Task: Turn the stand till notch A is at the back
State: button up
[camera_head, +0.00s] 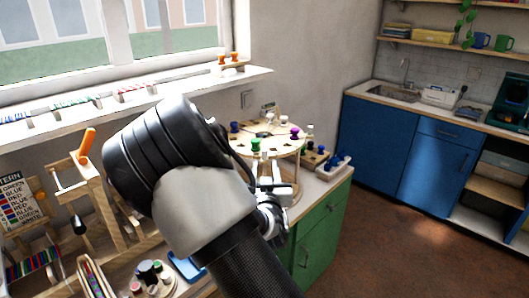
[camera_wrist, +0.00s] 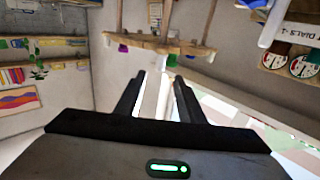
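The stand (camera_head: 279,147) is a round pale wooden top on legs, on the counter by the window wall in the head view. Several coloured knobs stand around its rim, among them a green one (camera_head: 256,145) and a purple one (camera_head: 294,132). No notch letter is readable, so I cannot tell where notch A is. My gripper (camera_head: 272,172) is at the stand's near side, just below its top in the picture; I cannot tell whether it touches.
My arm hides much of the counter. A wooden frame with an orange handle (camera_head: 86,145) stands at the left. A tray with blue pieces (camera_head: 333,167) lies right of the stand. A bead sill (camera_head: 130,95) runs under the window. Open floor (camera_head: 400,240) lies right of the green cabinet (camera_head: 322,235).

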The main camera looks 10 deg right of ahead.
aim_at(265, 154)
jog(key=w, duration=0.3)
jog(key=w+d, duration=0.1)
jog(key=w, duration=0.5)
jog(key=shift+w+d+p, duration=0.3)
jog(key=shift+c, duration=0.4)
grip_shut()
